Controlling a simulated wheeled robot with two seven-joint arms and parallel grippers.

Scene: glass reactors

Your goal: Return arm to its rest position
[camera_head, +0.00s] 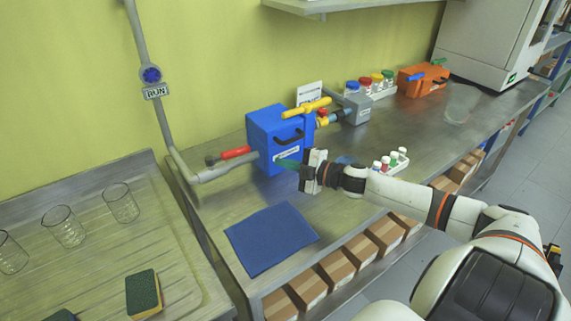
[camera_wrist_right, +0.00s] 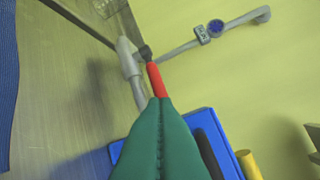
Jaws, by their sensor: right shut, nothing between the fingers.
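My right arm (camera_head: 405,192) reaches in from the right over the metal bench. Its gripper (camera_head: 287,164) is in front of the blue reactor box (camera_head: 262,130), with green fingertips close to its lower front. In the right wrist view the green fingers (camera_wrist_right: 162,140) are pressed together with nothing between them, and the blue box (camera_wrist_right: 222,135) lies behind them. I cannot tell whether they touch the box. A red handle (camera_head: 235,153) stands out from the box's left side on the grey pipe; it also shows in the wrist view (camera_wrist_right: 156,80). My left gripper is not in view.
A blue cloth (camera_head: 270,238) lies at the bench front. Small capped vials (camera_head: 390,161) stand right of my gripper. An orange box (camera_head: 422,80), jars (camera_head: 376,83) and a glass beaker (camera_head: 461,104) are farther back. Beakers (camera_head: 63,227) and a sponge (camera_head: 143,293) are on the left drainer.

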